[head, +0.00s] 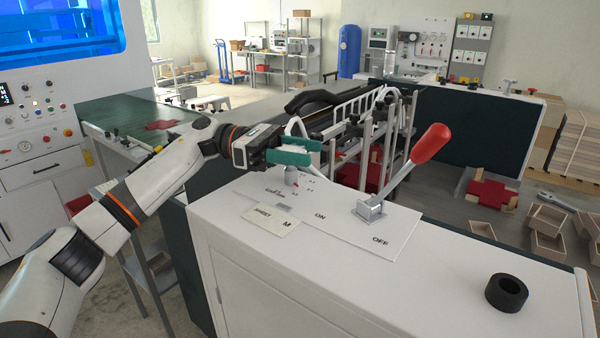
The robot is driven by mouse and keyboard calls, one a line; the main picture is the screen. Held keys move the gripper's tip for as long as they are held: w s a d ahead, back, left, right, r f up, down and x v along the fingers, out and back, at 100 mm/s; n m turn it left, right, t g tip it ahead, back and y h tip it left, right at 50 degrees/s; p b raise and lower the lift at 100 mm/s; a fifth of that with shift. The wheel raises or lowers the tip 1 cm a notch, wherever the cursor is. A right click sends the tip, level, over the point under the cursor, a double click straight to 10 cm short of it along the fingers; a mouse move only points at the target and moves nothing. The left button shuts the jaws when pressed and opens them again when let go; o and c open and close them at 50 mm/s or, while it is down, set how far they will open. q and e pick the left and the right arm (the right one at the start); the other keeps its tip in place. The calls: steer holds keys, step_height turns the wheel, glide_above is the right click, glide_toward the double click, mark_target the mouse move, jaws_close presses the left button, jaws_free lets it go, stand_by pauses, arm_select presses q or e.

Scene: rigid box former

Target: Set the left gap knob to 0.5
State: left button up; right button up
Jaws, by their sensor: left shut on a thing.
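The white machine top carries a panel plate with a small grey knob (291,176), taken as the left gap knob, with small red scale marks around it. The marks are too small to read, so its setting cannot be told. My left gripper (300,157), with green fingers, comes in from the left right above the knob. It is shut at the knob's top, and the fingers hide part of it. My right gripper is not in view.
A lever with a red handle (431,143) leans up to the right beside the ON/OFF labels. A label card (272,219) lies in front of the knob. A black ring (506,292) sits at the right front. The machine top between them is clear. Metal rods (391,130) stand behind.

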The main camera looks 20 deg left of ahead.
arm_select(q)
steer(key=shift+s+r+m+g+y+b, duration=0.15)
steer(key=shift+m+g+y+b, duration=0.15)
steer(key=shift+m+g+b, duration=1.25)
steer(key=shift+g+p, duration=0.65)
steer(key=shift+g, duration=0.1)
steer(key=shift+a, duration=0.1)
steer(key=o, duration=1)
steer(key=shift+c, duration=0.2)
